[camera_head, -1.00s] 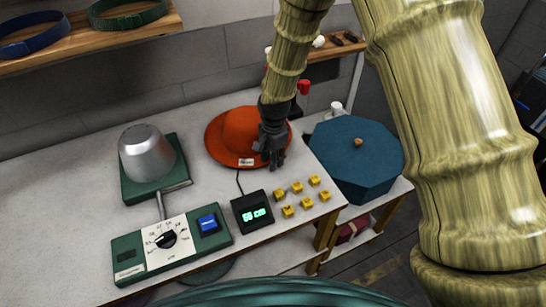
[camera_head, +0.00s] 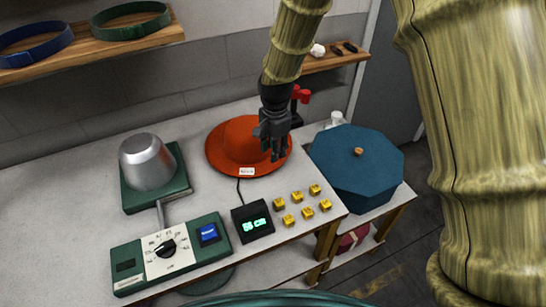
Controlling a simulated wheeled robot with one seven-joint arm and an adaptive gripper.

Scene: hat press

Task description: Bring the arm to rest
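My arm, patterned like bamboo, comes down from the top of the head view.
On the table are a hat press with a silver block (camera_head: 146,162), a green control box (camera_head: 130,265), a black display (camera_head: 252,221) reading "56 cm" and several yellow cubes (camera_head: 308,213). A blue octagonal box (camera_head: 357,165) stands right. A shelf (camera_head: 110,47) holds hatbands.

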